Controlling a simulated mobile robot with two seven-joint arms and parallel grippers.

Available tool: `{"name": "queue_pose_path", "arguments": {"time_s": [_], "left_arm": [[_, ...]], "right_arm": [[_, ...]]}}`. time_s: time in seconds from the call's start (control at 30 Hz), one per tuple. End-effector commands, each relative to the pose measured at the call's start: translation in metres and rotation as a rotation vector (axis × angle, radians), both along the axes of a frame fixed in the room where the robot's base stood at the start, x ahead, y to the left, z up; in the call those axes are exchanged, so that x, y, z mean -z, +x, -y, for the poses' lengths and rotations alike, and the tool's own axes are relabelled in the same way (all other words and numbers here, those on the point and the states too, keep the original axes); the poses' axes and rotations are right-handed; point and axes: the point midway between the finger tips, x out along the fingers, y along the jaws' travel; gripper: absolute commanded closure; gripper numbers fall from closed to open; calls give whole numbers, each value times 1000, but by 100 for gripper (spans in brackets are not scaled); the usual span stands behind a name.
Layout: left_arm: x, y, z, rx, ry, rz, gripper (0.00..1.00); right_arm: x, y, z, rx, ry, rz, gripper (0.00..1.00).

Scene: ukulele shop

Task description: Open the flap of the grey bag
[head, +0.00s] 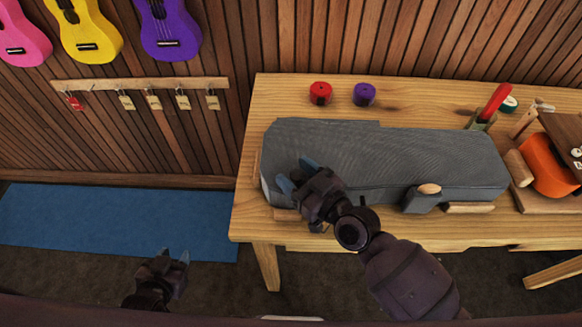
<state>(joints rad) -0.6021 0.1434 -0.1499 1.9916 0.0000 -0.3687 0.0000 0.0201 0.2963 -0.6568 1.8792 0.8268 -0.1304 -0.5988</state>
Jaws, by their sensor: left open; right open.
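The long grey bag (400,155) lies on the wooden table (420,95), its top surface closed over. A grey tab with a wooden toggle (429,188) sits at its front edge, right of centre. My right gripper (297,174) is open over the bag's left part, near the front edge. Its two blue-grey fingertips are apart, with nothing visible between them; whether they touch the cloth I cannot tell. My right arm hides part of the bag's front edge. My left gripper (174,256) is open and empty, low at the left, away from the table.
A red roll (320,93) and a purple roll (364,95) stand behind the bag. An orange ukulele body (552,172) and a red-handled tool (494,102) are at the right. Ukuleles (84,35) and a tag rail (140,84) hang on the wall. A blue mat (110,215) lies on the floor.

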Motion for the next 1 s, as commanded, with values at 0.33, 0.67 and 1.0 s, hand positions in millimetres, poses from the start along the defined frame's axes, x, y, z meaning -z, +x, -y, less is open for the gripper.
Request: {"name": "queue_pose_path", "arguments": {"time_s": [0.33, 0.67, 1.0], "left_arm": [[-2, 3, 0, 2, 0, 5, 57], [-1, 2, 0, 1, -1, 3, 57], [0, -1, 0, -1, -1, -2, 57]], "right_arm": [[0, 11, -12, 0, 0, 0, 42], [0, 11, -11, 0, 0, 0, 66], [0, 11, -11, 0, 0, 0, 100]]}}
